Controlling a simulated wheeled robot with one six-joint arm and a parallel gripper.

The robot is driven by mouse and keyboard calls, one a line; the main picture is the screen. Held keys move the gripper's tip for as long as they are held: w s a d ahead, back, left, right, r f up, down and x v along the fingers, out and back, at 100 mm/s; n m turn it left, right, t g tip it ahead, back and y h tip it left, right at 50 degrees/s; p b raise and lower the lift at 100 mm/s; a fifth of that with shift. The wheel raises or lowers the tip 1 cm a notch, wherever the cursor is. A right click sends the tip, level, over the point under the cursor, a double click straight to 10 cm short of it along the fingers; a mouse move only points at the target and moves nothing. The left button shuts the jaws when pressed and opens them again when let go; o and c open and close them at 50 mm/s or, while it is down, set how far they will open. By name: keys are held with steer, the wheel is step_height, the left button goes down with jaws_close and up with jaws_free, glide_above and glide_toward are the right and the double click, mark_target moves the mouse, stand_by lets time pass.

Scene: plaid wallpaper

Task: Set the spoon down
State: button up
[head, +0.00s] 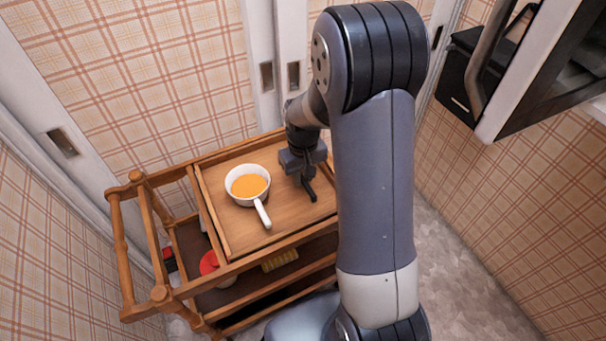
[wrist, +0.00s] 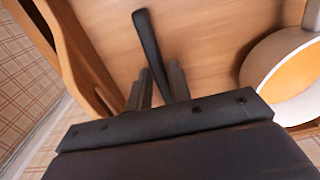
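A dark spoon (wrist: 149,45) shows as a slim black length in the wrist view, running from between my fingertips out over the wooden top. My gripper (wrist: 160,88) appears shut on it; the part between and behind the fingers is hidden. In the head view my gripper (head: 301,168) points down over the right part of the cart's top tray (head: 232,234), with the dark spoon (head: 309,190) below it. I cannot tell whether the spoon touches the tray surface.
A white, long-handled pan (head: 263,213) with orange contents stands left of my gripper; it also shows at the right of the wrist view (wrist: 258,62). The tray has a raised wooden rim. A red item (head: 209,263) sits on the lower shelf. Bare tray lies between pan and gripper.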

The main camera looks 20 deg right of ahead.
mark_target(303, 178)
steer(key=o, duration=0.3)
step_height(303, 178, up, 12)
steer(key=p, duration=0.2)
steer(key=shift+r+p, duration=0.15)
steer(key=shift+p, duration=0.25)
